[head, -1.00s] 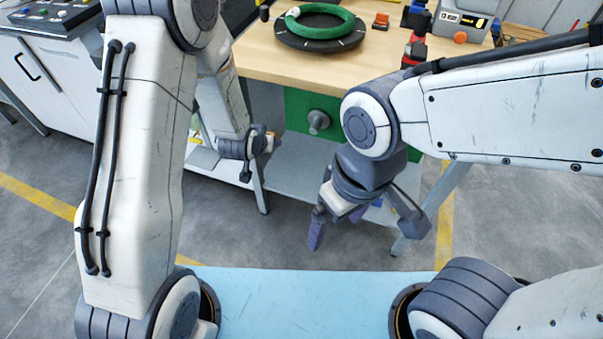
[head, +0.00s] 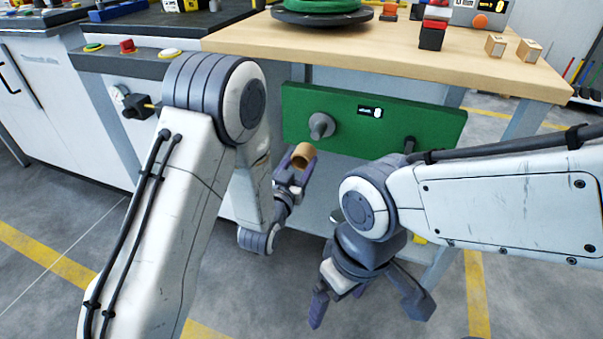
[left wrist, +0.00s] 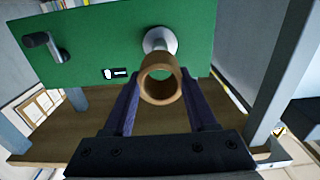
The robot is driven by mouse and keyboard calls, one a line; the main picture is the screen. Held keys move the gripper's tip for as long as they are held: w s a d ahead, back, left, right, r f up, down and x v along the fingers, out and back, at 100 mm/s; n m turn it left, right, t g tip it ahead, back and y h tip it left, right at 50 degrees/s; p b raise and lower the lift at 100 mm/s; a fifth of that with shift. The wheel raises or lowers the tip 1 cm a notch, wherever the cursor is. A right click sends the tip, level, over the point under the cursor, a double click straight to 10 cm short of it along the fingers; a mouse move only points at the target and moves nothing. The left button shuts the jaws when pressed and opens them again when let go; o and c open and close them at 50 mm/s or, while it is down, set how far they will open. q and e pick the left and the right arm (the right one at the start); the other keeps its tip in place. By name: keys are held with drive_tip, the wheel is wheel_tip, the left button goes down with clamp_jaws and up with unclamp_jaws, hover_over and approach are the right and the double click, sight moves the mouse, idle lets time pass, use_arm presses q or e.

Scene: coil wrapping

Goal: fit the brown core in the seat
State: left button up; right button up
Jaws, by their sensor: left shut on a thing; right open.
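The brown core (head: 303,152) is a short hollow tube held in my left gripper (head: 294,171), in front of the green panel (head: 400,120). A grey round post (head: 321,126) sticks out of this panel, just right of and above the core in the head view. In the left wrist view the core (left wrist: 160,101) sits between the fingers with its open end toward the camera. The post (left wrist: 159,39) shows just beyond it, its near end partly hidden. They appear apart in the head view. My right gripper (head: 338,305) is open and empty, low over the floor.
The wooden table (head: 380,45) lies above the panel, bearing the green coil (head: 322,5), a red and black block (head: 433,27) and two small wooden blocks (head: 529,50). A dark crank handle (head: 409,144) is on the panel's right. A grey button rail (head: 140,62) is at left.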

sight(315, 137)
idle(0.3)
use_arm(q)
drive_tip(key=shift+f, duration=0.1)
drive_tip(key=shift+x, duration=2.9)
drive_tip(key=shift+b, duration=0.5)
drive_tip(key=shift+b+x, duration=0.35)
drive_tip(key=shift+x, duration=3.25)
drive_tip(key=o, duration=1.4)
drive_tip(key=shift+o, duration=0.2)
